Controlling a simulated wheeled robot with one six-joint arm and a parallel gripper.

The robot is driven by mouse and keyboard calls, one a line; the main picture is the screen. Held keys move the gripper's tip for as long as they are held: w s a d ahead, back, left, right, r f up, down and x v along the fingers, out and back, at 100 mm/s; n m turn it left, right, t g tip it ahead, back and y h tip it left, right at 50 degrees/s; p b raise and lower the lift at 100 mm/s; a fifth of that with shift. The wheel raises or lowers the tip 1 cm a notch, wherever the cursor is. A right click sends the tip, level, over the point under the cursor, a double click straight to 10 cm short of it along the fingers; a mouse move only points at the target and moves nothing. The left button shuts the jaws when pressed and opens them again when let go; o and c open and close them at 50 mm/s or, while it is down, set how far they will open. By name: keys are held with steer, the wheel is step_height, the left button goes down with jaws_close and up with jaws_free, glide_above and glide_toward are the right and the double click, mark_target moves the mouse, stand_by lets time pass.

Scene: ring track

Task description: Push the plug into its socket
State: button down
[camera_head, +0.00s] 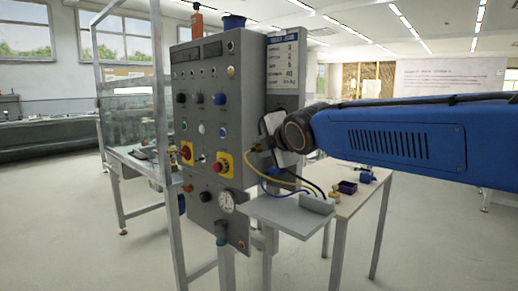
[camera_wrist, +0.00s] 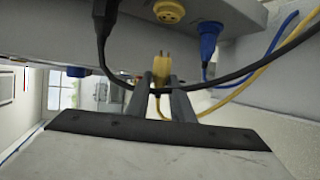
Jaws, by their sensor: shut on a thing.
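In the wrist view a yellow plug (camera_wrist: 160,68) with metal prongs stands between the two fingers of my gripper (camera_wrist: 160,80), which is shut on it. Its prongs point up in the picture. A round yellow socket (camera_wrist: 171,11) with dark holes lies above and slightly right of the prongs, with a visible gap between. A yellow cable (camera_wrist: 246,89) curves off to the right. In the head view my gripper (camera_head: 262,146) is beside the right side of the grey control panel (camera_head: 208,115). The plug and socket are too small to make out there.
A black plug (camera_wrist: 104,22) and a blue plug (camera_wrist: 209,40) sit left and right of the yellow socket. A black cable (camera_wrist: 232,76) crosses at the fingers.

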steer(key=shift+w+d, duration=0.8)
steer(key=shift+w, duration=0.15)
steer(key=shift+w+d, duration=0.75)
steer(key=shift+w, duration=0.2)
steer(key=shift+w+d+r, duration=0.1)
steer(key=shift+w+d, duration=0.3)
steer(key=shift+w, duration=0.05)
stand_by(1.2)
steer(key=c, duration=1.5)
jaws_free()
steer(key=shift+o, duration=0.2)
steer(key=v, duration=1.7)
steer(key=shift+d, duration=0.15)
steer(key=shift+s, duration=0.15)
